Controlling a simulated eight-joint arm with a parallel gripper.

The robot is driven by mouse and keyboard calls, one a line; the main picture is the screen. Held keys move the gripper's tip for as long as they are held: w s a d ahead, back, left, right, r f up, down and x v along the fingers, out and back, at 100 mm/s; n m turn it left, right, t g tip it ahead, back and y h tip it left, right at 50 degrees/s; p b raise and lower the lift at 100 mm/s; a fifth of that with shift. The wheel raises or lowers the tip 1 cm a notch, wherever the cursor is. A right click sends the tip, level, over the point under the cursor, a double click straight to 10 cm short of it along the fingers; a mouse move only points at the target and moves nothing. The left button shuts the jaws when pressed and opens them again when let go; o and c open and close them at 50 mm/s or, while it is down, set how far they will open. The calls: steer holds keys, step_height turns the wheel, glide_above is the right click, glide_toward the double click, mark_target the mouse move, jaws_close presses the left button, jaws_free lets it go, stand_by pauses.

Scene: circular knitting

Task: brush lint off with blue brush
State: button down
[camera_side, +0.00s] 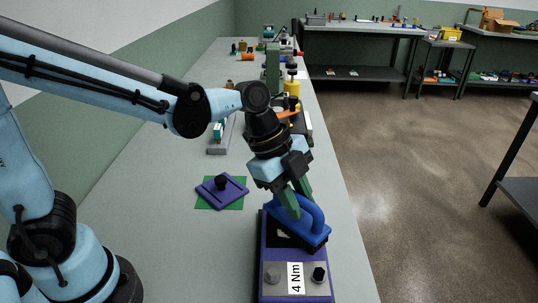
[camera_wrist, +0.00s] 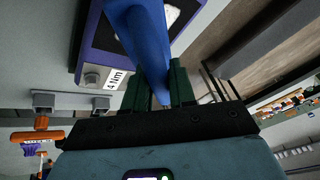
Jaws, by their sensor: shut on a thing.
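My gripper (camera_side: 292,196), with green fingers, points down and is shut on the handle of the blue brush (camera_side: 311,233). The brush is over the open top of a purple box (camera_side: 265,258); whether its bristles touch anything inside is hidden. In the wrist view the blue handle (camera_wrist: 148,45) lies between the green fingers (camera_wrist: 160,88). A small whitish patch, perhaps lint, (camera_side: 283,233) shows on the dark inside of the box beside the brush. A whitish patch (camera_wrist: 172,16) also shows beside the brush in the wrist view.
The box front has a "4 Nm" label (camera_side: 295,278) between two knobs. A purple lid with a black knob (camera_side: 222,190) lies on a green square to the left. Several tools and fixtures stand farther back along the grey bench (camera_side: 165,215). The bench's right edge is close to the box.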

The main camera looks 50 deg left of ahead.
steer(key=shift+w+a, duration=0.1)
steer(key=shift+w, duration=0.05)
steer(key=shift+w+a+r, duration=0.1)
steer(key=shift+w+a, duration=0.25)
steer(key=shift+w, duration=0.2)
steer(key=shift+w+a, duration=0.3)
steer(key=shift+w, duration=0.2)
steer(key=shift+s+d, duration=1.05)
steer(key=shift+s, duration=0.05)
steer(key=shift+a, duration=0.15)
steer(key=shift+f, duration=0.2)
steer(key=shift+s+a+r, duration=0.1)
steer(key=shift+s+a, duration=0.7)
steer(key=shift+s, duration=0.05)
